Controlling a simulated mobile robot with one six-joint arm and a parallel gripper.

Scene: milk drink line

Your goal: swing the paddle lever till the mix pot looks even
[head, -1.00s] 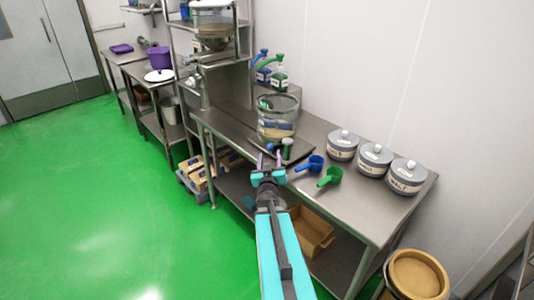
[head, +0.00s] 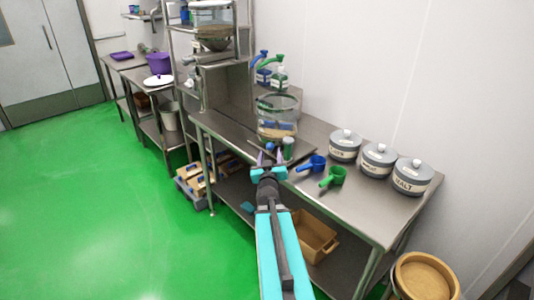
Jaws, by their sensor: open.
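The clear mix pot (head: 278,112) stands on the steel bench in the head view, with a tan layer low inside and something blue in it. My gripper (head: 268,158) is open, in front of the pot and left of the green-topped piece. The arm hides part of the bench edge. Whether the jaws touch anything is unclear.
A blue scoop (head: 311,164) and a green scoop (head: 333,177) lie right of my gripper. Lidded grey tins (head: 378,158) line the wall side. Pump bottles (head: 279,77) stand behind the pot. A steel rack (head: 208,80) rises at left. The green floor (head: 90,190) is open.

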